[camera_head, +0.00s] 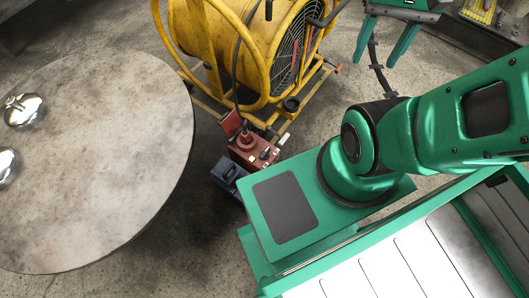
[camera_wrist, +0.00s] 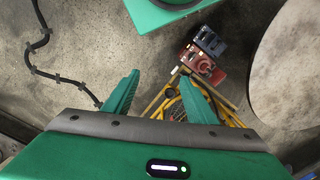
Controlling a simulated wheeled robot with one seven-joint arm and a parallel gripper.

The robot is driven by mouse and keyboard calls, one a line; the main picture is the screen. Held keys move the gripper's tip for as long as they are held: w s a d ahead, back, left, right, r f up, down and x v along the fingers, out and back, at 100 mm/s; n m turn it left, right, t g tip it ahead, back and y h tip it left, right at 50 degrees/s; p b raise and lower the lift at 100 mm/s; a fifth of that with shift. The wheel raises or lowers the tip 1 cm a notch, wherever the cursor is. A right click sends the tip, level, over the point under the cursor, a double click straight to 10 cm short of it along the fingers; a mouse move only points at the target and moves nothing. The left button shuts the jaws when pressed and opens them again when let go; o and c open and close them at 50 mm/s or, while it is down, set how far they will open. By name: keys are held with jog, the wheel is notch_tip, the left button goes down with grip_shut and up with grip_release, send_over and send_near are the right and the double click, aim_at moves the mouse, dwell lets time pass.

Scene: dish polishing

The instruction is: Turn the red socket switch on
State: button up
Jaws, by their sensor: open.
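The red socket box (camera_head: 250,152) sits on the floor between the round table and my base, with its red lid raised and a dark cable running up from it. It also shows in the wrist view (camera_wrist: 203,66), up and to the right of my gripper. Its switch is too small to tell whether it is on or off. A blue socket box (camera_head: 228,174) stands right beside it, also seen in the wrist view (camera_wrist: 210,41). My gripper (camera_head: 375,63) is open and empty, well apart from both boxes; its spread fingers show in the wrist view (camera_wrist: 159,77).
A large yellow fan (camera_head: 262,35) on a yellow frame stands just behind the red box. A round table (camera_head: 90,150) with shiny metal dishes (camera_head: 24,110) is at the left. A black cable (camera_wrist: 40,40) lies on the floor.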

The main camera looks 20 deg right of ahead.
jog(key=shift+s+r, duration=0.2)
jog(key=shift+s, duration=0.2)
jog(key=shift+c, duration=0.9)
jog(key=w+d+f+g, duration=0.1)
jog(key=w+d+f, duration=0.1)
jog(key=w+f, duration=0.35)
jog(key=w+d+f, duration=0.1)
jog(key=w+f, duration=0.1)
jog(key=w, duration=0.7)
jog(key=w+f+m, duration=0.1)
jog(key=w+f, duration=0.4)
jog(key=f, duration=0.4)
jog(key=w+f+m, duration=0.1)
jog(key=w+f, duration=0.4)
jog(key=f, duration=0.3)
jog(key=m+g+y, duration=0.1)
jog(key=m+y, duration=0.3)
send_near(265, 151)
jog(key=x, duration=0.9)
jog(key=shift+c, duration=0.4)
grip_shut()
